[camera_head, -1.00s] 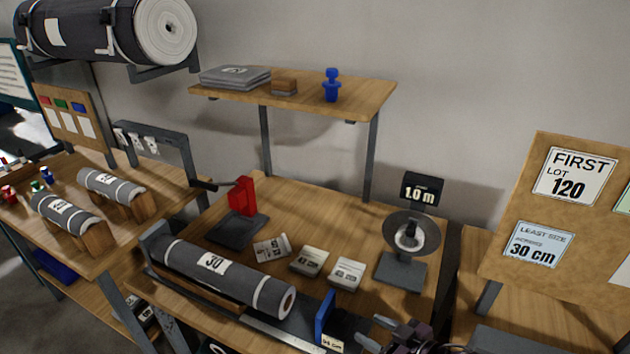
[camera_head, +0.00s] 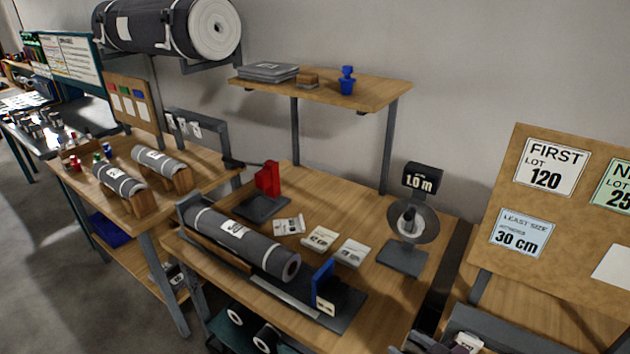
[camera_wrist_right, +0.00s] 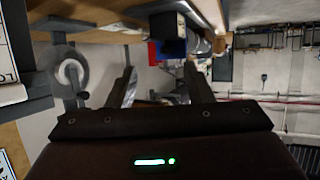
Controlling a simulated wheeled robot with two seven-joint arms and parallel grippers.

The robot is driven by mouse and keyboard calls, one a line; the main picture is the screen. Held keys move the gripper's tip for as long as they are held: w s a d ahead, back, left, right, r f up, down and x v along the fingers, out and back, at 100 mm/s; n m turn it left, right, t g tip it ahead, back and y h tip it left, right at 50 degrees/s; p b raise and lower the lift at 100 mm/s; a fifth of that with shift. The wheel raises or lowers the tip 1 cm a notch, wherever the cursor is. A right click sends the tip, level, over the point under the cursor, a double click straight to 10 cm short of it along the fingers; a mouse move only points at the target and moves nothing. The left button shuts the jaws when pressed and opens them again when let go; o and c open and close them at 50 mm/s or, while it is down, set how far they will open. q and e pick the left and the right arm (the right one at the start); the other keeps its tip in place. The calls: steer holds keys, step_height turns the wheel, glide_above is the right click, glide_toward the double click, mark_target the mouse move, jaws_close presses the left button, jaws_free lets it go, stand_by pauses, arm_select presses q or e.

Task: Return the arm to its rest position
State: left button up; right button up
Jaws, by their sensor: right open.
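My right gripper (camera_wrist_right: 158,78) is open in the right wrist view, its two dark fingers apart with nothing between them. In the head view only a small dark part of my right arm shows at the bottom edge, right of the middle. It is in front of the table with the grey roll (camera_head: 240,240), which lies in a cradle with a blue stop plate (camera_head: 322,284) near its right end. My left gripper is in neither view.
A shelf (camera_head: 330,90) stands behind. A sign board (camera_head: 560,225) is at the right. Open floor (camera_head: 90,295) lies at the left.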

steer(key=s+r+m+g+h, duration=0.35)
steer(key=s+g+h, duration=0.4)
steer(key=s, duration=0.55)
step_height(320, 180, down, 30)
steer(key=s+g+b, duration=0.1)
steer(key=g, duration=0.1)
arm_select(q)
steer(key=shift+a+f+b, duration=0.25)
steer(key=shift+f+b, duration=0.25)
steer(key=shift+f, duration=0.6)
arm_select(e)
steer(key=s+d+f, duration=0.3)
steer(key=s+f, duration=1.7)
steer(key=shift+s+f+g+y, duration=0.3)
steer(key=shift+f+g+y, duration=0.05)
steer(key=shift+g, duration=0.1)
steer(key=shift+m, duration=0.25)
